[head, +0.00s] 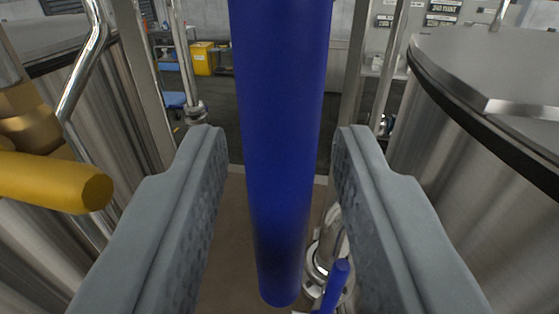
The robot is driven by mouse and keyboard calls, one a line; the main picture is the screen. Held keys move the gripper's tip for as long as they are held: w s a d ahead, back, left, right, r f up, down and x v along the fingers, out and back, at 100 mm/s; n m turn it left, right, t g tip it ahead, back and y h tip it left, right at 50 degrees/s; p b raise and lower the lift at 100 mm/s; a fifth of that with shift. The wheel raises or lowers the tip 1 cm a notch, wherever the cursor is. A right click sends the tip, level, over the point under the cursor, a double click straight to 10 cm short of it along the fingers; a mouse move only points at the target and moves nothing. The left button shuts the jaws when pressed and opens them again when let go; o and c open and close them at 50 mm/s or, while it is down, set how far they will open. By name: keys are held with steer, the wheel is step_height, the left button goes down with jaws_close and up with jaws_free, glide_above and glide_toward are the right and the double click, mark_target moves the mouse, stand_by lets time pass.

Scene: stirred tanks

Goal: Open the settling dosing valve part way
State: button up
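A thick blue bar (280,140), which looks like a valve lever, runs from the top edge down through the middle of the head view and ends in a rounded tip low in the picture. My gripper (278,155) is open, with one grey finger on each side of the bar. A gap shows between the bar and each finger. The valve body that the bar belongs to is out of view. A smaller blue lever (333,287) shows lower down, by a steel fitting (327,255). No label tells which one is the settling dosing valve.
A yellow handle (60,182) on a brass valve (35,120) juts in at left. Steel tanks stand at left (40,240) and right (480,180), with upright pipes between. A yellow bin (202,58) stands far back. Brown floor shows between the tanks.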

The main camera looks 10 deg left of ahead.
jaws_close()
steer(key=shift+d+r+n+g+h, duration=0.2)
steer(key=shift+d+n, duration=0.5)
steer(key=shift+n, duration=0.4)
steer(key=shift+d+r+n+g+h, duration=0.1)
steer(key=shift+d+r+n+g, duration=0.15)
steer(key=shift+d+n, duration=0.7)
steer(key=shift+d+r+n+g+h, duration=0.15)
steer(key=shift+d+n, duration=0.35)
steer(key=shift+n, duration=0.75)
jaws_free()
